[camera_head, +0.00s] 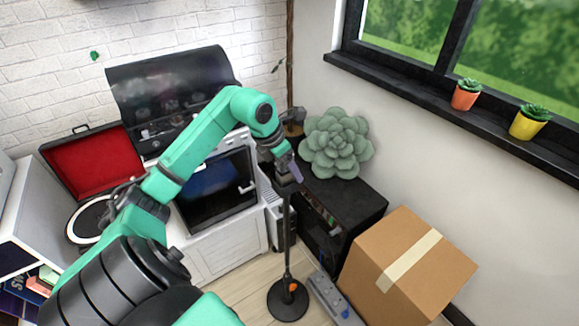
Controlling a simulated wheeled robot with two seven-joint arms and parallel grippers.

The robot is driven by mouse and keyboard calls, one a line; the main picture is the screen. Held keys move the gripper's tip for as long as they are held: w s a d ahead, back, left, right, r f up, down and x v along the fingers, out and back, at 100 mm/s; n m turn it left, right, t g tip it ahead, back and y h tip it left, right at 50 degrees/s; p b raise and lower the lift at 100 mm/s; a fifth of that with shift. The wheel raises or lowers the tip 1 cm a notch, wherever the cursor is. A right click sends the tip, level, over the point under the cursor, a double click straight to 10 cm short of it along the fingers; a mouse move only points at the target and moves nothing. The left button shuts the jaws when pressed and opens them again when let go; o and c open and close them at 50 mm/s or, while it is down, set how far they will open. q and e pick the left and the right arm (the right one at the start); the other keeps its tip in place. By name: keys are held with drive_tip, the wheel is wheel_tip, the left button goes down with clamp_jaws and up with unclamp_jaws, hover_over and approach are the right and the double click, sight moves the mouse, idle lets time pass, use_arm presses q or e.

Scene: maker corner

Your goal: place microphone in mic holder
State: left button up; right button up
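A black mic stand (287,240) stands upright on the floor, with a round base (275,301) and a small orange part (292,286) low on it. The dark mic holder (287,189) is at its top. My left gripper (287,168) is right at the top of the stand, pointing down, just above or touching the holder. A small purple-grey piece shows at the gripper; I cannot tell whether it is the microphone or a finger. The microphone is not clearly visible. The fingers are too small and dark to read. My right gripper is out of view.
Right of the stand are a black cabinet (352,208) with a succulent (336,145), a power strip (331,300) and a cardboard box (407,265). A white machine (218,190) and an open red-lined case (92,165) stand left. Some floor around the base is clear.

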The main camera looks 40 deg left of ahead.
use_arm(q)
drive_tip(key=b+v, duration=0.2)
drive_tip(key=v, duration=1)
